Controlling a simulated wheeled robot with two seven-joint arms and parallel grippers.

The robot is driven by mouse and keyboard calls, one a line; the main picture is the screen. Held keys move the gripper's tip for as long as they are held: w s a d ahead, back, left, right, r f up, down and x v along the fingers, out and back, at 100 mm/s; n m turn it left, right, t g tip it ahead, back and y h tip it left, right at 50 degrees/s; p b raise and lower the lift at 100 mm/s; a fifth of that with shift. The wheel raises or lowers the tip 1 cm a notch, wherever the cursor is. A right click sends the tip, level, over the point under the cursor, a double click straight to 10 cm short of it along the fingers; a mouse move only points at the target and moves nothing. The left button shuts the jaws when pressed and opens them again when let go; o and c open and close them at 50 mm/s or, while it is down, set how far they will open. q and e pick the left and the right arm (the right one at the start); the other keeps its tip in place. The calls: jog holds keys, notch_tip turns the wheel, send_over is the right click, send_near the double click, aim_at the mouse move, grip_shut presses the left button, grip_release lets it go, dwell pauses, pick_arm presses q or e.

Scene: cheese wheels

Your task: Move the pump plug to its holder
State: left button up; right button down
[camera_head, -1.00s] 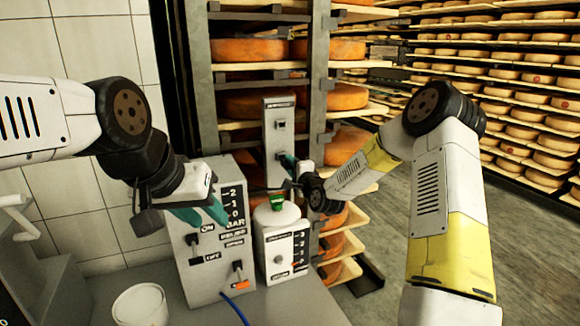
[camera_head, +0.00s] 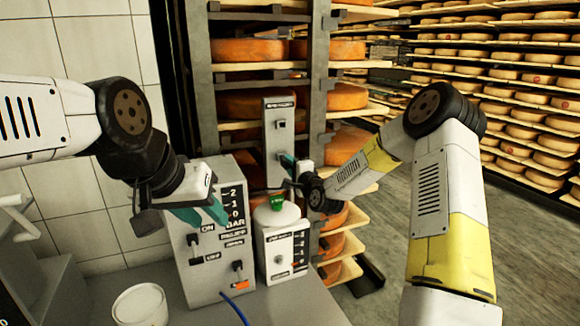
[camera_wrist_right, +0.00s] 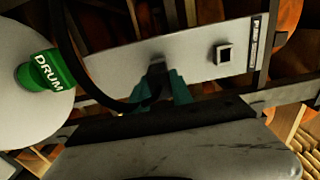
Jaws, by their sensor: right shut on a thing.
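A tall grey panel (camera_head: 279,128) stands in front of the cheese rack. It has one square socket (camera_head: 280,125), which also shows in the right wrist view (camera_wrist_right: 223,54). My right gripper (camera_head: 290,164) is at the panel's lower part, below that socket. In the right wrist view its teal fingers (camera_wrist_right: 163,88) are shut on the dark pump plug (camera_wrist_right: 157,69), close to the panel face; whether it is seated there I cannot tell. A black cable loops from it to the left. My left gripper (camera_head: 205,212) hangs empty with fingers apart in front of the grey control box.
The grey control box (camera_head: 205,265) and a white drum unit (camera_head: 284,245) with a green cap (camera_head: 277,203) stand on the counter. A white bucket (camera_head: 140,304) is at the front left. Cheese racks (camera_head: 250,50) fill the back; open floor (camera_head: 530,230) lies at right.

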jog(key=shift+x, duration=1.3)
jog(key=c, duration=1.1)
grip_release()
jog(key=shift+o, duration=0.2)
jog(key=v, duration=0.7)
jog(key=shift+s, duration=0.35)
jog(key=shift+d, duration=0.1)
